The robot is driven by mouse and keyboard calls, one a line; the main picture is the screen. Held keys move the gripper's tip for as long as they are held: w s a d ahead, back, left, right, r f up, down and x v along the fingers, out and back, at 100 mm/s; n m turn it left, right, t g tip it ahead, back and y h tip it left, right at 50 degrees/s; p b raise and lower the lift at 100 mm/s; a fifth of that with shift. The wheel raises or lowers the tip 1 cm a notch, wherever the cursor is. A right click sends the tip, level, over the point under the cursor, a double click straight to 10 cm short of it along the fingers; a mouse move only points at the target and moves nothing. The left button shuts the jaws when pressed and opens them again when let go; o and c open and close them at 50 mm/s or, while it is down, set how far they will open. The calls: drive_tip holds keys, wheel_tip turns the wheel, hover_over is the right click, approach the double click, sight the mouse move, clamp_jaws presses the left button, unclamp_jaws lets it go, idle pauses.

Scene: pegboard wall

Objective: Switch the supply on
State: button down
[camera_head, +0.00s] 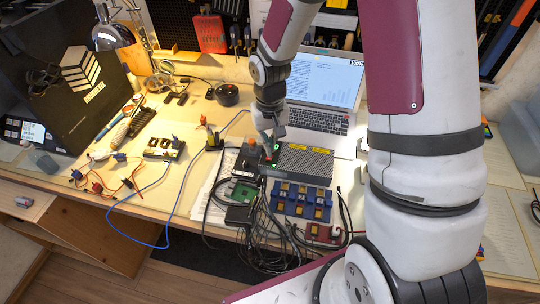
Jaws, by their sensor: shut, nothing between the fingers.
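The supply (306,164) is a grey box with a perforated top and yellow labels, sitting on the workbench in front of the laptop. Its left end has a dark panel with small green lights and a red part. My gripper (269,152) reaches down from above to this left end. It is shut and holds nothing. The fingertips are at or very near the panel; I cannot tell whether they touch it. The gripper partly covers the panel, and the switch itself is too small to make out.
An open laptop (324,88) stands behind the supply. A dark box with an orange knob (250,143) is close on its left. A green circuit board (243,191), blue modules (301,200) and tangled black cables (265,240) lie in front. A desk lamp (112,37) stands at the back left.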

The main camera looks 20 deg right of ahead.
drive_tip(key=shift+r+p, duration=1.35)
drive_tip(key=shift+r, duration=1.1)
drive_tip(key=s+d+r+t, duration=0.1)
drive_tip(key=s+r, duration=0.3)
drive_tip(key=r, duration=0.5)
drive_tip(key=s+r+t, duration=0.1)
drive_tip(key=s+r, duration=0.4)
drive_tip(key=r, duration=0.4)
drive_tip(key=s+r+t, duration=0.1)
drive_tip(key=s+r, duration=0.2)
drive_tip(key=s, duration=0.4)
drive_tip(key=s+r+t, duration=0.1)
drive_tip(key=s+r, duration=0.3)
drive_tip(key=s, duration=0.3)
drive_tip(key=shift+s+a+r+n+t, duration=0.15)
drive_tip(key=shift+a+r+n+t, duration=0.15)
drive_tip(key=shift+a+n+t, duration=0.1)
drive_tip(key=shift+d, duration=0.1)
